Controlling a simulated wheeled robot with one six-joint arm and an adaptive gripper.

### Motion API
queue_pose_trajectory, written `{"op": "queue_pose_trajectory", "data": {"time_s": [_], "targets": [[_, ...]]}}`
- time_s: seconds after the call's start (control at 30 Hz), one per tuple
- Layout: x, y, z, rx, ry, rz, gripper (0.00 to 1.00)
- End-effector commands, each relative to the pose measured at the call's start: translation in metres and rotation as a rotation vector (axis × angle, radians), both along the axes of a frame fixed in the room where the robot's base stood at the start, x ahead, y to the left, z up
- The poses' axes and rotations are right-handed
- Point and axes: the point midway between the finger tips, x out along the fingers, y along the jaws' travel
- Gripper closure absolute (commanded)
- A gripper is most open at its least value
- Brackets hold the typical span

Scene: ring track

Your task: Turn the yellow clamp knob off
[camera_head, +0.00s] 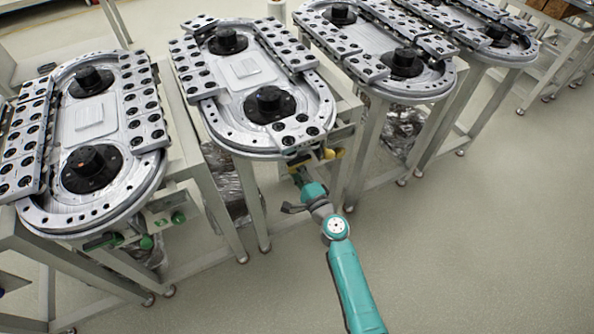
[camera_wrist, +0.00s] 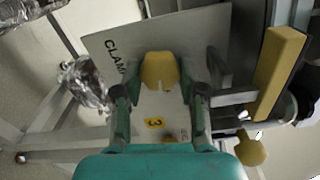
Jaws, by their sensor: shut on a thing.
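The yellow clamp knob (camera_wrist: 160,70) sits on a grey panel (camera_wrist: 118,42) marked "CLAM", the rest of the word being covered. My gripper (camera_wrist: 160,88) has one finger on each side of the knob and is shut on it. In the head view, my gripper (camera_head: 300,172) is at the front end of the second ring track (camera_head: 252,152), just under its rim. The knob is too small there to make out its angle, and I cannot tell its on or off position.
A second yellow knob (camera_wrist: 250,148) and a yellow bar (camera_wrist: 280,72) are close to the right of my gripper. A yellow label with a 3 (camera_wrist: 154,123) is below the knob. Open floor (camera_head: 480,240) lies at right.

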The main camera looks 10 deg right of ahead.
Motion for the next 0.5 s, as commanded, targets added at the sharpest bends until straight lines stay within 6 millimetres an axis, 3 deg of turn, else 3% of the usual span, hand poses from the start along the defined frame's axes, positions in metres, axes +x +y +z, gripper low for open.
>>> {"op": "queue_pose_trajectory", "data": {"time_s": [0.5], "targets": [[0.0,0.0009,0.0005,-0.18,-0.048,0.002,0.94]]}}
